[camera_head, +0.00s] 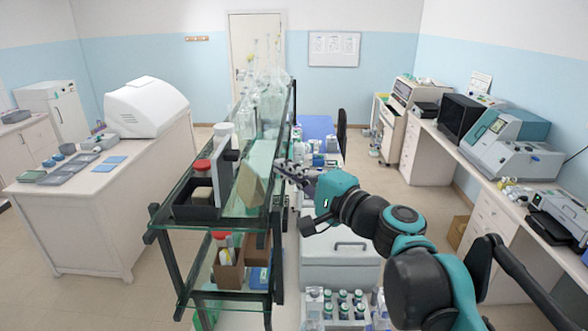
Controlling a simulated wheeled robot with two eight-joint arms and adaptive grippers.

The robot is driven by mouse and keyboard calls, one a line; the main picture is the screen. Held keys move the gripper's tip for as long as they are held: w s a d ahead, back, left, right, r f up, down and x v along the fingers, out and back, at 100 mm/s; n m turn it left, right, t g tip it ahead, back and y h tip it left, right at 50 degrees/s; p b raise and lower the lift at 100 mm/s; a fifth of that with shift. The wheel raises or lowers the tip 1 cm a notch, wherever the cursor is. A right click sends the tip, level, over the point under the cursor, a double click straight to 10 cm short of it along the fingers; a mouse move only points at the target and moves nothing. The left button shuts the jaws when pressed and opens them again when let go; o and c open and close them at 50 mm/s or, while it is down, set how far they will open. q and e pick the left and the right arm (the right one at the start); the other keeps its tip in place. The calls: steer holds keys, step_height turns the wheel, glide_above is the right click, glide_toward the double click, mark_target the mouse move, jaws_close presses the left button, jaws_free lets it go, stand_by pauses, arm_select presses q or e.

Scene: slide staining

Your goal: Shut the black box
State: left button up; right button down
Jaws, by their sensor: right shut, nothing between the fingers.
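The black box (194,212) stands on the upper glass shelf at the near end. A tall grey and dark panel (223,168) stands upright at its right side, and it looks like the box's raised lid. Inside or just behind the box are a red-capped item and a pale block, partly hidden. My right gripper (287,168) is shut and empty at the right edge of the shelf. It is to the right of the box, apart from it, with a tan wedge-shaped block between them. My left gripper is not in view.
The tan block (250,186) stands on the shelf right of the panel. Clear glassware (268,100) crowds the shelf's far part. A lower shelf holds a brown box (229,272). A grey lidded container (338,262) and several bottles are below my right arm.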

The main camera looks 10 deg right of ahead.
steer(key=w+a+p, duration=0.1)
steer(key=w+a, duration=0.4)
steer(key=a, duration=0.1)
steer(key=shift+a+r+p, duration=0.15)
steer(key=shift+p, duration=0.15)
steer(key=shift+w, duration=0.15)
steer(key=shift+w+r, duration=0.1)
